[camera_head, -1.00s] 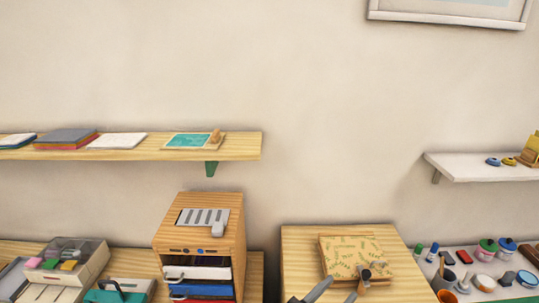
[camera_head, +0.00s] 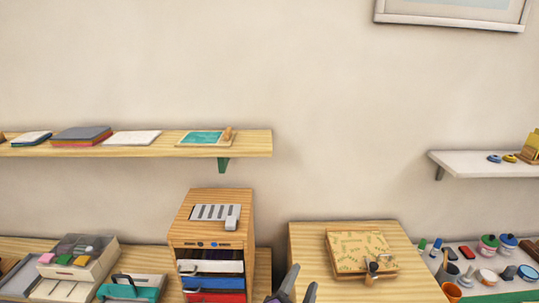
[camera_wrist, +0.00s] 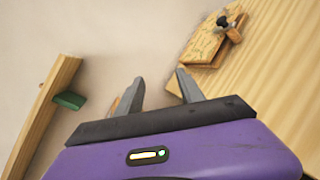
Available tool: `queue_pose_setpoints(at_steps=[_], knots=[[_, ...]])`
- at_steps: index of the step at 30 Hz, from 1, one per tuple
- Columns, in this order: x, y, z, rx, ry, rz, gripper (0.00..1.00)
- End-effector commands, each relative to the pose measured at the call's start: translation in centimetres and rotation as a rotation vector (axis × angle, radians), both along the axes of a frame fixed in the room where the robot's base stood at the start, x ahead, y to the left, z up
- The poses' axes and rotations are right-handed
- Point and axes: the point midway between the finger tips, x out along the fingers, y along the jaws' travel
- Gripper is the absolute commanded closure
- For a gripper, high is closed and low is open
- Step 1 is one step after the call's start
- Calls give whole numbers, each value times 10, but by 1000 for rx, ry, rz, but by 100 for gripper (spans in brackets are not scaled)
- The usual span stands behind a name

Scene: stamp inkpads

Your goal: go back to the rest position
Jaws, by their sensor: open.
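My gripper (camera_head: 298,288) shows at the bottom edge of the head view, fingers pointing up, open with nothing between them. It is left of the patterned box (camera_head: 352,250) and apart from it. In the wrist view my gripper (camera_wrist: 160,80) shows its two grey fingers spread in front of the purple body. The gap between them faces bare wall. The box (camera_wrist: 207,45) is at the upper right there, clear of the fingers. The rest of my arm is out of the head view.
A wooden drawer cabinet (camera_head: 211,240) stands left of my gripper. A wooden table (camera_head: 305,240) carries the box, with a dark-knobbed tool (camera_head: 372,269) at its front. A wall shelf (camera_head: 255,144) is above left. Inkpads and jars crowd the right. The wall between is bare.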

Motion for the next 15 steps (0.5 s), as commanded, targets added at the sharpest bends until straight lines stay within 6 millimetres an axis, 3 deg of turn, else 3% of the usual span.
queue_pose_setpoints(at_steps=[5, 8, 15], knots=[[-12, 7, -23, 339, -77, 179, 55], [-31, 5, -39, 565, -100, 273, 55], [-112, -14, -69, 1147, -85, 408, 55]])
